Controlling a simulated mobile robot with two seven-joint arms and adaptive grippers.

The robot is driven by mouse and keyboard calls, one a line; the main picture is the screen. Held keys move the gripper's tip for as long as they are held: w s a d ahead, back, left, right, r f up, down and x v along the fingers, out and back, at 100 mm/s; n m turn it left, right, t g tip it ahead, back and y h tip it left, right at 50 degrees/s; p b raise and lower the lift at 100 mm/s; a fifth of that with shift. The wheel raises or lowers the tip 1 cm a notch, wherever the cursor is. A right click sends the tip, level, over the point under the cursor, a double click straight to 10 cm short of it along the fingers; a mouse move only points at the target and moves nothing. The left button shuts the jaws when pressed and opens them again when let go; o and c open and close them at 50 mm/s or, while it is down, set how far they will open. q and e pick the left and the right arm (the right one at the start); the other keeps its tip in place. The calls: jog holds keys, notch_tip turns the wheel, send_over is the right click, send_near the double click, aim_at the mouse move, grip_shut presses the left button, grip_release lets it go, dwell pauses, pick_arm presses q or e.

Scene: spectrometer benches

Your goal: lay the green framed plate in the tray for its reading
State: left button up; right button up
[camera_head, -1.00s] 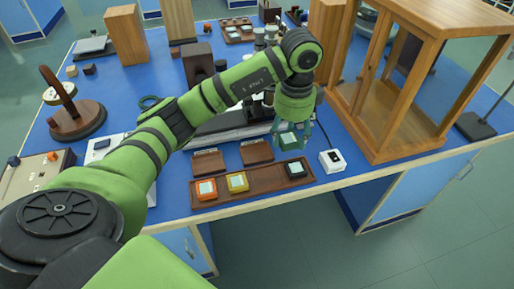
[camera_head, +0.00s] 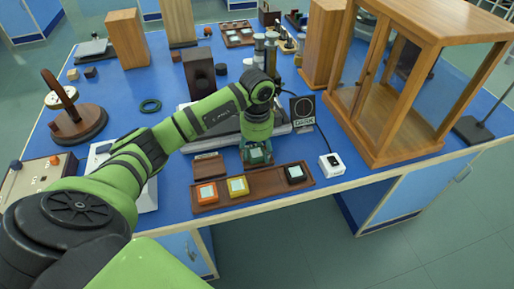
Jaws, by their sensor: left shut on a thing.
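My left gripper (camera_head: 257,160) reaches in over the bench and points down, shut on the green framed plate (camera_head: 258,156). The plate shows only partly between the fingers, just behind the long brown rack (camera_head: 267,182). A small brown tray (camera_head: 208,166) lies to the left of the gripper. A second such tray is mostly hidden by the gripper and plate; I cannot tell whether the plate touches it. The rack holds an orange framed plate (camera_head: 206,193), a yellow one (camera_head: 238,186) and a black one (camera_head: 295,173). My right gripper is not in view.
A white box (camera_head: 331,164) stands right of the rack, near the front edge. A wooden glazed case (camera_head: 400,130) stands further right. A dark sign reading DARK (camera_head: 302,108) stands behind the rack.

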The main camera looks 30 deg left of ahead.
aim_at(257, 152)
pick_arm(q)
jog(key=o, duration=0.7)
jog(key=shift+f, duration=0.15)
jog(key=o, duration=0.4)
jog(key=shift+o, duration=0.2)
notch_tip(257, 152, up, 12)
jog(key=shift+r+b, duration=0.25)
jog(key=shift+b, duration=0.05)
